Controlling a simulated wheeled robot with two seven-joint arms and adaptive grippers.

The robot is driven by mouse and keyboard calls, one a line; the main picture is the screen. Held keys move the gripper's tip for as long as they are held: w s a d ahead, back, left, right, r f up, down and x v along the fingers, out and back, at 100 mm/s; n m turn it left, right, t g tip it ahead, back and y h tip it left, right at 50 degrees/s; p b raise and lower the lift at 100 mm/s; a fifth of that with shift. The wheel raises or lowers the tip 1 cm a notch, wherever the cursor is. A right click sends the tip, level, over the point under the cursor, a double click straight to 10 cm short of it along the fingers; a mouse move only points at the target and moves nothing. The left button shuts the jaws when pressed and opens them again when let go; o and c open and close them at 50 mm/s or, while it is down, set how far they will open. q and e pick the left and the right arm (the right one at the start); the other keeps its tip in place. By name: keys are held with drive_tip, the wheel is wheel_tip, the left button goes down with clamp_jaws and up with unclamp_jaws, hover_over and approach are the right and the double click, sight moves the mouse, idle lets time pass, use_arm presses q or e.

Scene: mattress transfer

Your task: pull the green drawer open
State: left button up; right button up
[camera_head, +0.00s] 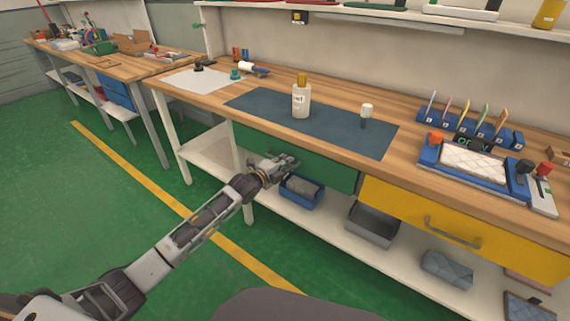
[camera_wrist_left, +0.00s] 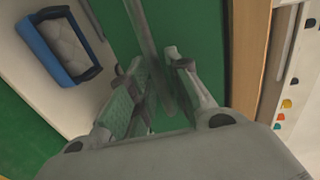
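The green drawer (camera_head: 325,172) sits under the workbench top, left of the yellow drawer. Its front looks closed or nearly closed; the near left part is behind my arm. My left gripper (camera_head: 288,161) is at the drawer front. In the left wrist view the green drawer front (camera_wrist_left: 205,25) fills the middle, and a grey bar handle (camera_wrist_left: 146,28) runs between the two fingers of my left gripper (camera_wrist_left: 160,66). The fingers stand apart on either side of the bar; I cannot tell if they touch it. My right gripper is not in view.
The yellow drawer (camera_head: 470,226) is to the right. A blue bin (camera_head: 302,193) and a grey bin (camera_head: 372,224) stand on the lower shelf (camera_head: 330,224). A white bottle (camera_head: 301,101) stands on the dark mat (camera_head: 255,101). The green floor before the bench is clear.

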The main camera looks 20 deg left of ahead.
use_arm(q)
drive_tip(key=shift+w+d, duration=0.1)
drive_tip(key=shift+w, duration=0.05)
clamp_jaws()
idle(0.6)
